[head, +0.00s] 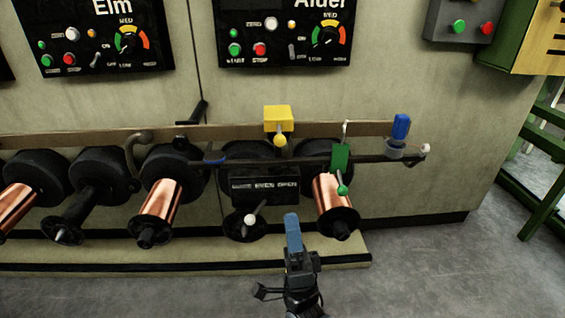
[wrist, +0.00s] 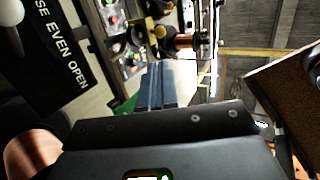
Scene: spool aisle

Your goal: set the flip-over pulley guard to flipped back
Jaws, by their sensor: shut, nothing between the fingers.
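The pulley guard appears to be the black box (head: 264,188) with a white-lettered label ending in "EVEN OPEN", below the rail at the Alder panel. A rod with a white ball knob (head: 250,219) sticks out at its lower front. In the wrist view the guard's label face (wrist: 50,45) is at the upper left, turned sideways, with the pale knob (wrist: 12,15) in the corner. My gripper (head: 292,220) points up, just right of the guard and its knob in the picture. Its blue fingers (wrist: 165,85) are shut and empty. Contact with the guard cannot be seen.
A copper spool (head: 333,197) is close to the right of my gripper. A green block with a green ball handle (head: 341,170), a yellow block (head: 278,118) and a blue knob (head: 401,127) sit along the rail (head: 372,157). Open floor (head: 430,265) lies to the right.

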